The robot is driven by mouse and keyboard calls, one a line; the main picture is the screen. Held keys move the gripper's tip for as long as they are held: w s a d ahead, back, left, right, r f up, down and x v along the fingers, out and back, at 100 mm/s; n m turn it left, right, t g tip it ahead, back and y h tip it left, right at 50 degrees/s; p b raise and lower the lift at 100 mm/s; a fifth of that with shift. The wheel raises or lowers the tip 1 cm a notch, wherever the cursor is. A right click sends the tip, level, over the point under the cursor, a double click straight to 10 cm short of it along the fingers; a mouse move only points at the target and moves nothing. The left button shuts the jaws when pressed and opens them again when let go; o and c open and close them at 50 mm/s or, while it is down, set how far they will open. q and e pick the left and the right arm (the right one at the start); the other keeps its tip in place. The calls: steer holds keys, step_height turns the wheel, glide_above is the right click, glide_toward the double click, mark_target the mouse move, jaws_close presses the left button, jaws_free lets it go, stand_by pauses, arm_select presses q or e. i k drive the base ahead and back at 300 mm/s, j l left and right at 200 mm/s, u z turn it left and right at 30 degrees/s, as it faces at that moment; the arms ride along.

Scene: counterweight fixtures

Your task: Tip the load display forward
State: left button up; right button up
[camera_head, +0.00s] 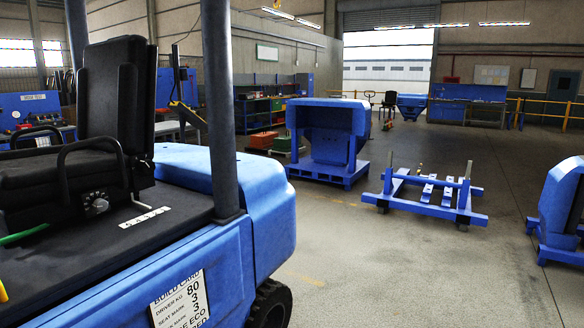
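I cannot make out a load display for certain. A blue forklift truck (270,200) fills the left of the head view, with a black seat (115,95) and a dark upright post (217,100). A small dial (97,204) sits at the seat base, beside a white marked strip (145,217) on the black deck. A white build card (180,302) on the blue side reads driver kg 80, seat mark 3. A green piece (24,234) and a yellow piece (3,291) show at the left edge. Neither of my grippers is in view.
A large blue counterweight (330,120) stands on a blue pallet-like base. A low blue wheeled fixture frame (425,196) stands to its right, and another blue counterweight (560,205) is cut off at the right edge. The grey floor (400,275) in front is clear.

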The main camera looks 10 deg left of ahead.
mark_target(184, 74)
steer(key=i+l+z, duration=0.1)
steer(key=i+z, duration=0.15)
steer(key=i, duration=0.4)
steer(key=i+z, duration=0.2)
steer(key=i, duration=0.45)
steer(key=i+j+z, duration=0.25)
steer(key=i, duration=0.35)
steer(key=i+u, duration=0.1)
steer(key=i, duration=0.5)
steer(key=i+l, duration=0.1)
steer(key=i, duration=0.45)
steer(key=i+l+u, duration=0.15)
steer(key=i, duration=0.45)
steer(key=i+l+u, duration=0.1)
steer(key=i, duration=0.45)
steer(key=i+j+u, duration=0.4)
steer(key=i+u, duration=0.45)
steer(key=i, duration=0.2)
steer(key=i+l+u, duration=0.15)
steer(key=i+u, duration=0.25)
steer(key=i, duration=0.15)
steer(key=i+l+u, duration=0.25)
steer(key=i+u, duration=0.2)
steer(key=i+j+u, duration=0.25)
steer(key=i, duration=0.55)
steer(key=i+u, duration=0.25)
steer(key=i, duration=0.5)
steer(key=i+l+u, duration=0.25)
steer(key=i, duration=0.55)
